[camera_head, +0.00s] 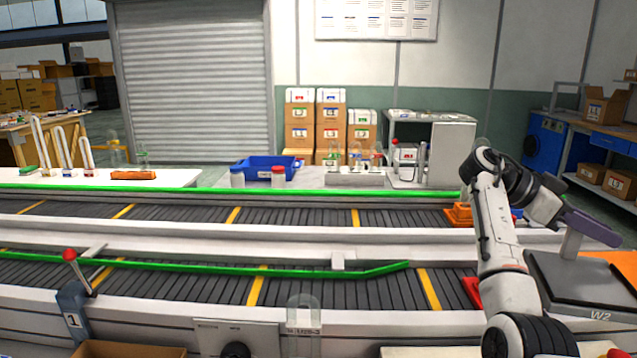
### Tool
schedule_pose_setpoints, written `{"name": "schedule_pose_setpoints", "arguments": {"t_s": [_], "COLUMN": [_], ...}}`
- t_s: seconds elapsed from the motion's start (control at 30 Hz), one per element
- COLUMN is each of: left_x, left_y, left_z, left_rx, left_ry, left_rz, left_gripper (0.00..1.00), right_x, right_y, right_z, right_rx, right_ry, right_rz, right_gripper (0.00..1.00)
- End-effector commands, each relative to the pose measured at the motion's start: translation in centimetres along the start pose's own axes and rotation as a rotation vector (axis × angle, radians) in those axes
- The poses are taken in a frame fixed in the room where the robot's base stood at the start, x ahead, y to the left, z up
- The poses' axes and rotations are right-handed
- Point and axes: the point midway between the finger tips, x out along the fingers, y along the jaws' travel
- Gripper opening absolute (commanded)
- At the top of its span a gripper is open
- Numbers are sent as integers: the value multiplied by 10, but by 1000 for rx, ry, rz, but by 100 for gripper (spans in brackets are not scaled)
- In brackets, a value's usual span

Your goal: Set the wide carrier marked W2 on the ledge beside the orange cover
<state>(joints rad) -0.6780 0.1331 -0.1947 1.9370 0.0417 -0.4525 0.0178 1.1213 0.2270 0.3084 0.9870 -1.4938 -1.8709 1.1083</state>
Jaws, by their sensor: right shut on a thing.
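The wide carrier marked W2 (590,290) is a dark grey slab with a pale front edge and a grey upright post, at the lower right. My right gripper (592,226) is shut on the top of that post, with the slab hanging level below. A flat orange surface (612,261), possibly the orange cover, shows just behind the carrier and is partly hidden by it. I cannot tell whether the slab touches anything underneath. The ledge is not clearly seen; the carrier and my arm cover that area. My left gripper is out of view.
Two roller conveyors (190,285) with green rails (300,268) cross the front. An orange block (458,214) sits by the far conveyor's right end. A blue bin (265,168) stands on the back bench. A red-knobbed lever (70,256) is at lower left.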

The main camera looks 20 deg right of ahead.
Motion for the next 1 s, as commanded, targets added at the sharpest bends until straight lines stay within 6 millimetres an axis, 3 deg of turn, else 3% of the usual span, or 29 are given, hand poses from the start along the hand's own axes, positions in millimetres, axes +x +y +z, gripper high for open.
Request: {"name": "schedule_pose_setpoints", "arguments": {"t_s": [0.03,0.1,0.4,0.7,1.0], "left_x": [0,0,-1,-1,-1], "left_y": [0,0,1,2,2], "left_z": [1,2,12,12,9], "left_rx": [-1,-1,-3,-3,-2], "left_ry": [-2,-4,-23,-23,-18], "left_rz": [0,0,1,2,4], "left_gripper": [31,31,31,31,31], "right_x": [21,43,100,127,119], "right_y": [4,10,36,55,46], "right_z": [-23,-46,-108,-142,-136], "right_rx": [25,44,97,126,87], "right_ry": [4,4,4,2,7], "right_rz": [44,93,229,302,203], "right_gripper": [0,0,0,0,0]}}
